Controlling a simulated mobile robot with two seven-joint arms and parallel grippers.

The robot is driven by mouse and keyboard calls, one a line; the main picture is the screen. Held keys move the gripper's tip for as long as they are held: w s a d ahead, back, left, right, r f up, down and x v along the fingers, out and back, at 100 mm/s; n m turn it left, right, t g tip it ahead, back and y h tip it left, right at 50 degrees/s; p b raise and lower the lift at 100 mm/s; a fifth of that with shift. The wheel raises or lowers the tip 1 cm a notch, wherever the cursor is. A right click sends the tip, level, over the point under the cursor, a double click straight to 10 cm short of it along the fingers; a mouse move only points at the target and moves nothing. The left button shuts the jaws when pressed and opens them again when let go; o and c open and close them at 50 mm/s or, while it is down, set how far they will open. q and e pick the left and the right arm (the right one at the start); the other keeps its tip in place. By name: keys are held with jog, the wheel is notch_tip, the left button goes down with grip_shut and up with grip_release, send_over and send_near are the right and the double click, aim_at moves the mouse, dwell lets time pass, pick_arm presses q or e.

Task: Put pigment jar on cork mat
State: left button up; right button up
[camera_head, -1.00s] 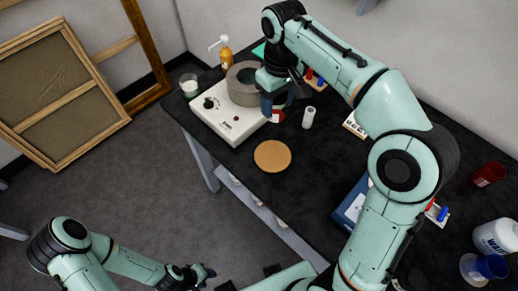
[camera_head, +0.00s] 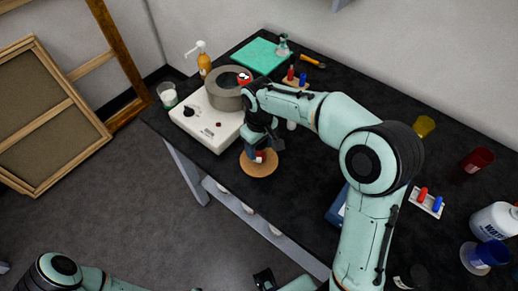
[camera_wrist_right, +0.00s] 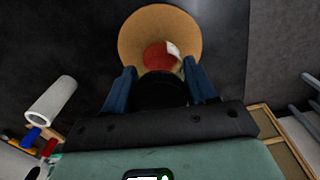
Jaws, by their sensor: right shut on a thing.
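The pigment jar (camera_head: 260,156), a small red and white thing, is in my right gripper (camera_head: 259,153) over the round cork mat (camera_head: 262,171). In the right wrist view the jar (camera_wrist_right: 160,58) sits between the two blue fingers of my right gripper (camera_wrist_right: 160,85), with the cork mat (camera_wrist_right: 140,22) behind it. The gripper hides part of the jar, and I cannot tell whether the jar touches the mat.
A white hot plate (camera_head: 207,127) with a grey ring pot (camera_head: 226,97) stands close left of the mat. A white cylinder (camera_wrist_right: 50,101) stands near my right gripper. A blue box (camera_head: 337,209) lies to the right. The dark table's front edge is near the mat.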

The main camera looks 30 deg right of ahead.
pick_arm(q)
jog(key=shift+f, duration=0.1)
pick_arm(e)
jog(key=shift+f, duration=0.75)
jog(key=shift+f, duration=0.2)
pick_arm(q)
jog(key=shift+s+f, duration=0.1)
pick_arm(e)
jog(key=o, duration=1.2)
jog(key=shift+c, duration=0.2)
jog(key=shift+r, duration=0.1)
jog(key=shift+r, duration=0.3)
notch_tip(320, 180, up, 12)
jog(key=shift+f+p, duration=0.15)
jog(key=shift+p, duration=0.7)
pick_arm(q)
jog(key=shift+w+r, duration=0.3)
jog(key=shift+r, duration=0.3)
jog(key=shift+w+r, duration=0.3)
jog(key=shift+r, duration=0.25)
